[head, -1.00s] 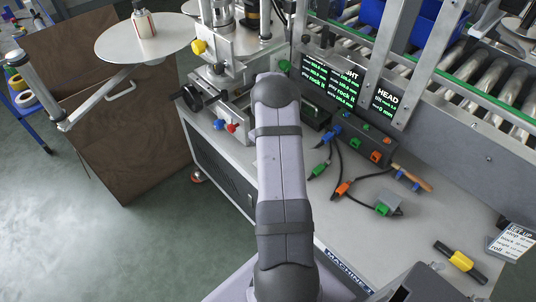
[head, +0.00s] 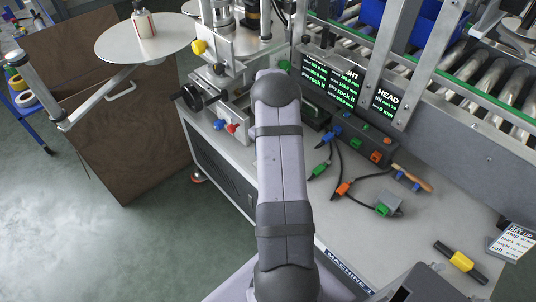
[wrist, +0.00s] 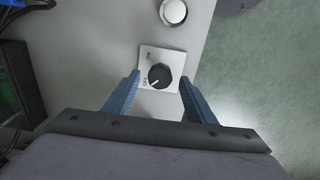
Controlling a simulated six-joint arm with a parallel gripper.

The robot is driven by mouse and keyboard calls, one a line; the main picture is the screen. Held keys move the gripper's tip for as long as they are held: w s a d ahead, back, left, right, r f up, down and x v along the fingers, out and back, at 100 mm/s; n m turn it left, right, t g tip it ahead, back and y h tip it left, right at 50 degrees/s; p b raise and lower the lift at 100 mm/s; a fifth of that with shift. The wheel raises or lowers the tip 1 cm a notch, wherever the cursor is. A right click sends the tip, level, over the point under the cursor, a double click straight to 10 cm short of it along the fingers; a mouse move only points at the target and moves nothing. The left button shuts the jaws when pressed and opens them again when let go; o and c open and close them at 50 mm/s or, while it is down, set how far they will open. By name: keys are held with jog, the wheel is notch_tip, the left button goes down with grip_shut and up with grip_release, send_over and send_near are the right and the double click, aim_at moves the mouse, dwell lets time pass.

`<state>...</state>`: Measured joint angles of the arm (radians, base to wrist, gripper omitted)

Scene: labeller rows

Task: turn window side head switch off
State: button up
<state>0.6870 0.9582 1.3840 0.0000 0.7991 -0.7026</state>
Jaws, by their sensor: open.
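A rotary switch with a black round knob (wrist: 160,76) sits on a pale square plate (wrist: 176,55) in the wrist view. The plate reads ON at its upper left and OFF at its lower left. The knob's white pointer mark is at its lower left, toward OFF. My gripper (wrist: 160,78) is open, with one blue finger on each side of the knob and nothing held. Whether the fingers touch the knob or plate I cannot tell. In the head view my arm hides the gripper, and I cannot pick out this switch there.
A round white button (wrist: 173,12) is just beyond the switch plate. In the head view, blue (head: 218,125) and red (head: 231,128) knobs are left of my arm. A control box (head: 360,140) with cables and display screens (head: 330,82) are to its right.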

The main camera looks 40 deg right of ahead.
jog(key=shift+r, duration=3)
jog(key=m, duration=0.2)
jog(key=shift+w+d+m, duration=0.25)
jog(key=shift+w+m, duration=0.05)
jog(key=shift+w, duration=0.05)
jog(key=s+a+f+m, duration=0.1)
jog(key=s+f, duration=0.1)
jog(key=s+a+f+m, duration=0.1)
jog(key=s+a+f, duration=0.1)
jog(key=shift+s+a+g+y, duration=0.1)
jog(key=shift+a+g+y, duration=0.1)
jog(key=shift+g+y, duration=0.1)
jog(key=s+a+m+g+y, duration=0.1)
jog(key=s+a+m+g, duration=0.1)
jog(key=s+a, duration=0.8)
jog(key=s+a+r+n+h, duration=0.1)
jog(key=s+a+r+n, duration=0.1)
jog(key=s+a+r, duration=0.35)
jog(key=s+a+r+n, duration=0.2)
jog(key=a, duration=0.7)
jog(key=w+a+r+n+t+p, duration=0.1)
jog(key=w+a+r+p, duration=0.1)
jog(key=r+p, duration=0.4)
jog(key=w+a+r+n+t+p, duration=0.1)
jog(key=w+a+r+p, duration=0.1)
jog(key=r+p, duration=0.4)
notch_tip(320, 180, up, 5)
jog(key=shift+a+f+t+h+p, duration=0.1)
jog(key=shift+a+t+h+p, duration=0.2)
